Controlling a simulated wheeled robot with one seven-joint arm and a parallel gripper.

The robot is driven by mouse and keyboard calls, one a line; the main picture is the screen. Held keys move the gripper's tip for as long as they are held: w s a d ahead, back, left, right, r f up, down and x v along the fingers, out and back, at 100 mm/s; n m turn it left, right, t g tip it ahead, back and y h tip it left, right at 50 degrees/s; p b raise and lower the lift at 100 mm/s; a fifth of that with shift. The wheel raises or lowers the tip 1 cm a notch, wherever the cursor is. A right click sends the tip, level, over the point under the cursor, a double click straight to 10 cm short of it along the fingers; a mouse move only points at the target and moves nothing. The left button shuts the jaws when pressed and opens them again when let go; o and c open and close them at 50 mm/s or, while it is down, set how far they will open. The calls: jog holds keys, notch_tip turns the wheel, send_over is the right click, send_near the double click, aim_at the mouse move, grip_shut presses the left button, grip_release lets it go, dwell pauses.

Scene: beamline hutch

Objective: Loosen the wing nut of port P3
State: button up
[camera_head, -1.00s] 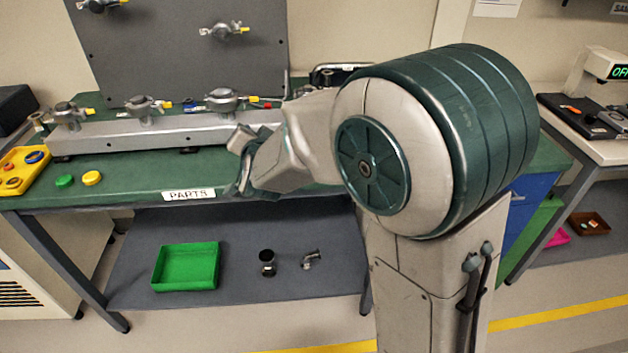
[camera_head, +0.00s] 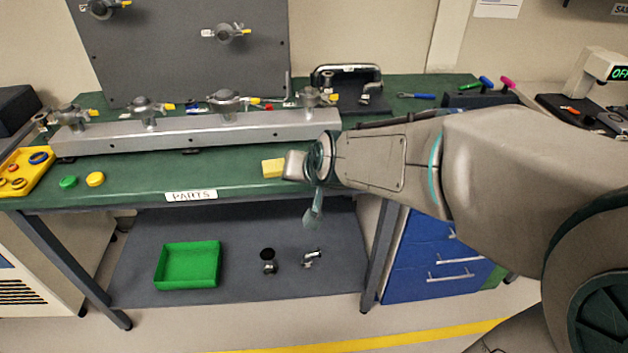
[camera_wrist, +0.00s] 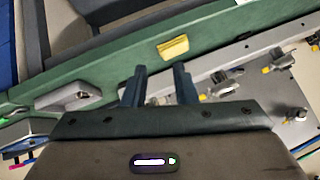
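A grey rail (camera_head: 200,135) on the green bench carries a row of metal clamps. The first clamp from the left (camera_head: 70,113), the second (camera_head: 147,108), the third (camera_head: 228,103) and the fourth (camera_head: 309,98) have small coloured tips. Port labels and wing nut details are too small to read, so I cannot tell which is P3. In the wrist view, clamps (camera_wrist: 222,80) show right of my gripper (camera_wrist: 160,72). Its two dark fingers are apart with nothing visible between them. In the head view, it is near the bench's front edge, right of a yellow block (camera_head: 273,168).
A grey panel (camera_head: 180,60) with two more clamps stands behind the rail. A yellow tray (camera_head: 22,175) and two round caps lie at left. A handled stand (camera_head: 347,90) and a tool rack (camera_head: 480,98) are at the back right. A green bin (camera_head: 188,265) is below.

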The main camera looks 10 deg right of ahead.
jog(key=shift+s+d+f+g, duration=0.1)
jog(key=shift+s+d+g, duration=0.15)
jog(key=shift+s+d, duration=0.35)
jog(key=shift+s+d+f+g, duration=0.1)
jog(key=shift+s+d+g, duration=0.15)
jog(key=shift+s, duration=0.5)
